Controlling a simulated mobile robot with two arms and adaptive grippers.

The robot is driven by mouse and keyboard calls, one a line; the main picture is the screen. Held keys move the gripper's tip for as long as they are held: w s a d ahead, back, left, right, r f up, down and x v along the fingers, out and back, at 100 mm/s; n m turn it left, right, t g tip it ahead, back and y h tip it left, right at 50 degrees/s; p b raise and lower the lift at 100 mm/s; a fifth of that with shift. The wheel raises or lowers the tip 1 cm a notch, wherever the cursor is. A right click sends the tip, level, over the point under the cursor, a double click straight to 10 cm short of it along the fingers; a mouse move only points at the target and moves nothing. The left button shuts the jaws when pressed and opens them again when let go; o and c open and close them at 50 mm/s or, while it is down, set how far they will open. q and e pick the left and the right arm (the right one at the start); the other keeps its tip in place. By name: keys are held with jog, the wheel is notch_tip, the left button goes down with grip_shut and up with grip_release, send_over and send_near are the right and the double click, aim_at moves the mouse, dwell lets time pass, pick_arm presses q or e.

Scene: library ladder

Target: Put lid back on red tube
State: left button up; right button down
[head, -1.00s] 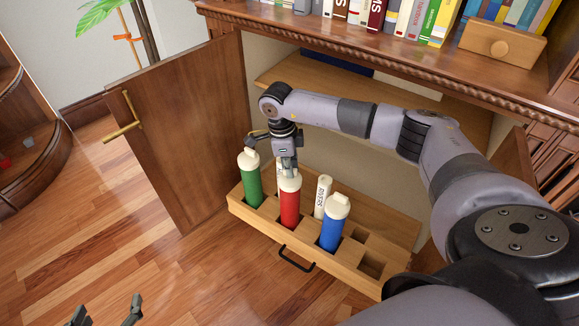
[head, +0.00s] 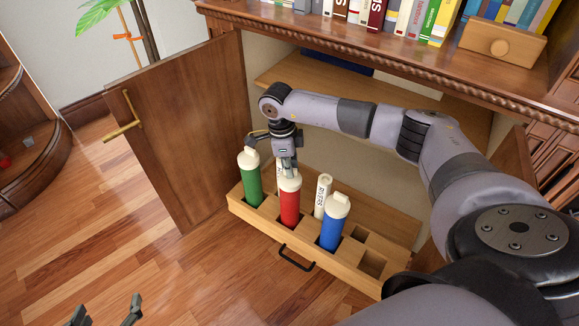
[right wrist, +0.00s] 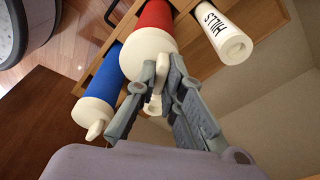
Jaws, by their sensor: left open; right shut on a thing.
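The red tube (head: 290,207) stands upright in a wooden drawer rack, with its white lid (head: 290,182) at its top. In the right wrist view the lid (right wrist: 147,52) lines up with the red tube (right wrist: 156,17), and no gap shows between them. My right gripper (head: 288,168) points down from above and is shut on the lid's small knob; its fingers (right wrist: 157,88) partly hide that knob. I cannot tell whether the lid is fully seated. My left gripper (head: 106,311) is open and empty at the bottom left, away from the rack.
A green tube (head: 250,183) and a blue tube (head: 333,228), both white-capped, flank the red one. White labelled rolls (head: 322,196) stand behind. The drawer rack (head: 388,228) has empty slots at right. An open cabinet door (head: 185,135) stands left; the shelf (head: 265,78) is above.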

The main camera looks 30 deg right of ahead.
pick_arm(q)
jog(key=shift+s+f, duration=0.25)
dwell(0.8)
jog(key=shift+a, duration=0.1)
pick_arm(e)
jog(key=c, duration=1.6)
grip_release()
jog(key=shift+o, duration=0.3)
jog(key=o, duration=0.4)
pick_arm(q)
jog(key=shift+s+g, duration=0.1)
jog(key=shift+g, duration=0.2)
